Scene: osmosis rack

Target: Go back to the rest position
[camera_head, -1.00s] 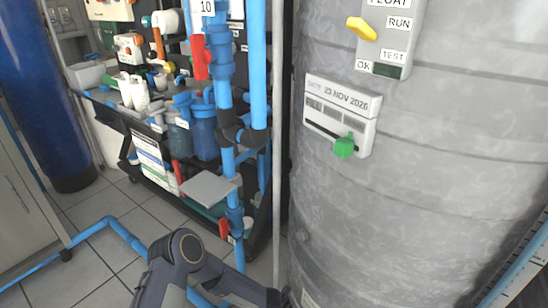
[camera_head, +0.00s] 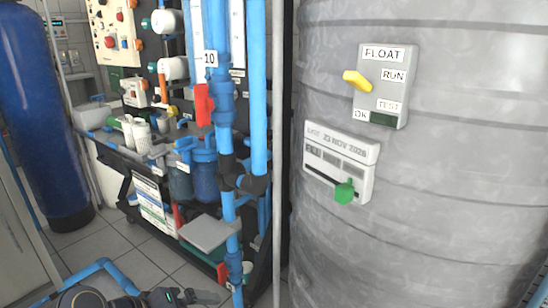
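The large grey tank (camera_head: 430,210) fills the right half of the head view. On it are a float switch box (camera_head: 382,87) with a yellow lever, and a white dated panel (camera_head: 340,162) with a green knob. One of my arms shows at the bottom left, cut off by the frame edge. A dark end part at the bottom may be my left gripper (camera_head: 182,297); its fingers are too small and cropped to tell whether they are open. My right gripper is out of view.
The rack with blue pipes (camera_head: 222,100), a red valve handle (camera_head: 204,104) and blue filter housings (camera_head: 204,174) stands left of the tank. A grey plate (camera_head: 209,232) juts from it. A blue cylinder (camera_head: 40,120) stands at far left. Tiled floor (camera_head: 135,240) shows between.

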